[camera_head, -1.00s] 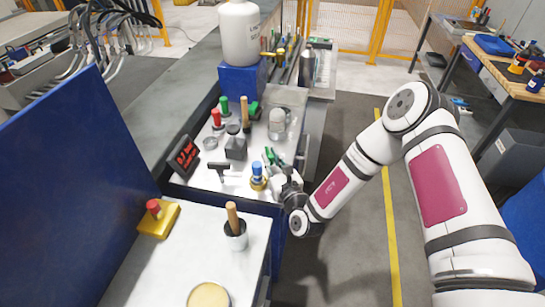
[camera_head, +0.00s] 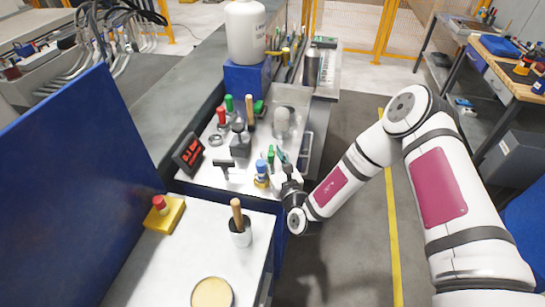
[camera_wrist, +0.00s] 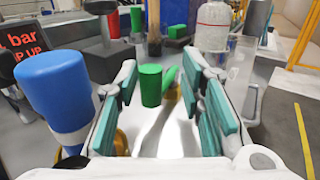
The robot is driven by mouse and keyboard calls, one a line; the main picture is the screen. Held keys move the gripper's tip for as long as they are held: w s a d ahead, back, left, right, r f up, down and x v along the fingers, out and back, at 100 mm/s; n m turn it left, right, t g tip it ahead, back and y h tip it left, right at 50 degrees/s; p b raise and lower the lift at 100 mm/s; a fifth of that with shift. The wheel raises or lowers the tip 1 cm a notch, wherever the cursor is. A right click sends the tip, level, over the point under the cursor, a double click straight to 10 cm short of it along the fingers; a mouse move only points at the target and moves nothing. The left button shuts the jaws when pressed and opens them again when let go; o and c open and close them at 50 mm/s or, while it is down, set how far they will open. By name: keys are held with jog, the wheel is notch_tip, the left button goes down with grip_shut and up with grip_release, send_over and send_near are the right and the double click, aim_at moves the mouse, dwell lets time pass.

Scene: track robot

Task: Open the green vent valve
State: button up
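The green vent valve's green handle (camera_wrist: 150,85) stands between my gripper's fingers in the wrist view, with clear gaps on both sides. It also shows as a small green upright piece (camera_head: 271,155) in the head view, beside the blue knob (camera_head: 261,167). My gripper (camera_wrist: 165,118) is open and empty, its teal finger pads spread left and right of the handle. In the head view my gripper (camera_head: 284,165) is low over the bench's right edge. Brass-coloured parts show near the fingers; the valve's lower body is partly hidden.
The large blue knob (camera_wrist: 55,90) stands close left of my left finger. Behind are a black T-handle (camera_head: 224,167), a dark block (camera_head: 240,143), a red knob (camera_head: 222,116) and a clear-domed piece (camera_head: 282,122). A display (camera_head: 188,153) stands left. Open floor lies right of the bench.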

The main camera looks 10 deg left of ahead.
jog(key=v, duration=1.2)
jog(key=shift+c, duration=0.2)
